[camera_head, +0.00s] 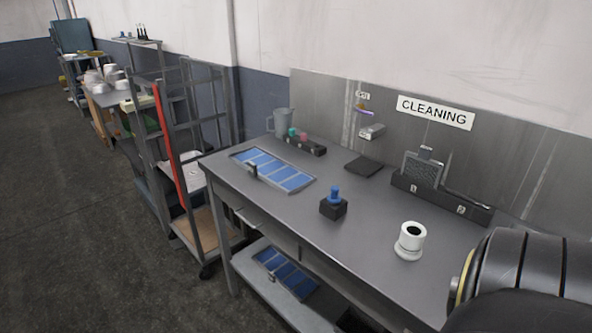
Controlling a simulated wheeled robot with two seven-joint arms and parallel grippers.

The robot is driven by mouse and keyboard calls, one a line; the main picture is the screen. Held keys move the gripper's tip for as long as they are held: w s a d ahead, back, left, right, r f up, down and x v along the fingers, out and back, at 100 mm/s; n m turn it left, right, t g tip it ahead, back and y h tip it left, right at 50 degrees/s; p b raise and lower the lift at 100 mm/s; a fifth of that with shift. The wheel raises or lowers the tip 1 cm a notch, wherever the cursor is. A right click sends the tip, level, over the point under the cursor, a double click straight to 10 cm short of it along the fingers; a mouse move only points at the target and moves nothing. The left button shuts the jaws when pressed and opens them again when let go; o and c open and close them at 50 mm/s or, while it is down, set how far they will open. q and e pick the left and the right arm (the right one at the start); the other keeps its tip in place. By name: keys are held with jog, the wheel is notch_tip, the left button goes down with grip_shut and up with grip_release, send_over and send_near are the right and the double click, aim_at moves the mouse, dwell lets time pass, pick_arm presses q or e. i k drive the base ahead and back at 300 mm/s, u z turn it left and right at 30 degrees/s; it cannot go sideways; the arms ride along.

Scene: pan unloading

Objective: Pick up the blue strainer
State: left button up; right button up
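No thing in view is plainly a strainer by shape. A small blue piece (335,194) stands upright on a black block (333,208) in the middle of the steel table. A flat framed panel with blue sections (272,169) lies at the table's left end, with a small dark upright piece at its front edge. A similar blue panel (286,273) lies on the shelf below. I cannot tell which of these is the blue strainer. Neither of my grippers shows; a black rounded arm part fills the lower right corner, with no fingers visible.
The steel table (290,212) also holds a white cylinder (410,241), a dark flat pad (364,166), a grey cup (284,122) and a black rack (440,200) at the wall. A metal trolley (187,213) stands left of the table. Floor is free farther left.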

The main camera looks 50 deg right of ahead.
aim_at(334, 199)
jog(key=z, duration=0.6)
jog(key=i, duration=1.05)
jog(key=z, duration=0.85)
